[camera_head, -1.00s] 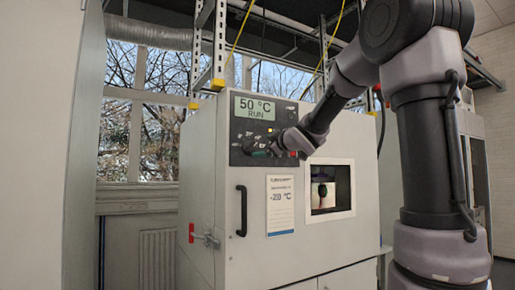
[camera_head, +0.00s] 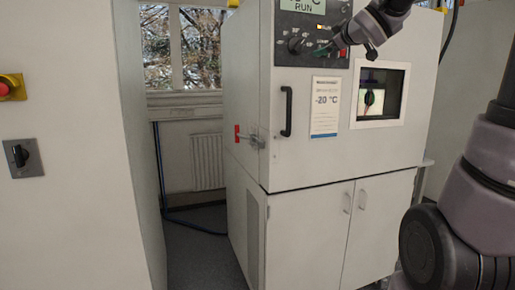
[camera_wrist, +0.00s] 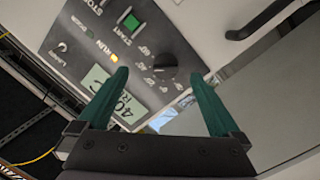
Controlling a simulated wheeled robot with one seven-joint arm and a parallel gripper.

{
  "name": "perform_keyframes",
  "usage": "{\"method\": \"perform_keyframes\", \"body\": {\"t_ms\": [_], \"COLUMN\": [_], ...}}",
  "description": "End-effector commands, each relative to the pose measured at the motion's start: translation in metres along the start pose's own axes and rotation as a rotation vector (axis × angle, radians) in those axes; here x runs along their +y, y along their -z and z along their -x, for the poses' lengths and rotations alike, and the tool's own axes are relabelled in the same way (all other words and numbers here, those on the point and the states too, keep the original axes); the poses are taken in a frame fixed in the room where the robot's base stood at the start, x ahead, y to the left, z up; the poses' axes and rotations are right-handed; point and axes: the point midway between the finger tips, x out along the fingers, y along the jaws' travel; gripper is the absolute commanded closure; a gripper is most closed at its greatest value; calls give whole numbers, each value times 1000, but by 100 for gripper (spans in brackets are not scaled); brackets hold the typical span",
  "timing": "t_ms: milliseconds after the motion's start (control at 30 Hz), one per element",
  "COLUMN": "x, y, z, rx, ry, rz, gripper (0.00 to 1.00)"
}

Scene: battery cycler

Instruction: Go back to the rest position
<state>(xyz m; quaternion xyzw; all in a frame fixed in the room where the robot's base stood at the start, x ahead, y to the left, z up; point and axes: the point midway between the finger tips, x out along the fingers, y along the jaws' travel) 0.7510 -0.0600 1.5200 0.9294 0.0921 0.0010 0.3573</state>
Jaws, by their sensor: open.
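My gripper (camera_wrist: 158,73) is open, with its two green fingers spread apart and nothing between them. In the wrist view it faces the control panel (camera_wrist: 100,45) of the grey chamber. The black dial (camera_wrist: 163,66) shows beyond the fingertips, seemingly apart from them. The display (camera_wrist: 115,97) is partly hidden by a finger and reads "40". In the head view my gripper (camera_head: 322,50) is in front of the panel (camera_head: 283,52), to the right of the dial (camera_head: 295,44). My arm reaches in from the right.
A pale cabinet (camera_head: 70,130) with a red button (camera_head: 5,88) stands at the left.

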Motion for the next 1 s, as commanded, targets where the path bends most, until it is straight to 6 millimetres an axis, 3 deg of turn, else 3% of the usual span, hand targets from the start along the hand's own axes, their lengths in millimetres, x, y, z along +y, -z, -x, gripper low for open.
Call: {"method": "perform_keyframes", "body": {"t_ms": [67,167,300,500,600,700,1000], "x": [1,-12,-60,-140,-165,-176,-179], "y": [-20,-57,-101,-124,-124,-123,-123], "z": [30,76,147,229,252,262,264], "rx": [-118,-303,-552,-812,-882,-916,-925], "ry": [-37,-66,-45,69,117,144,149], "rz": [-137,-366,-701,-1073,-1171,-1218,-1227], "gripper": [0,0,0,0,0,0,0]}}
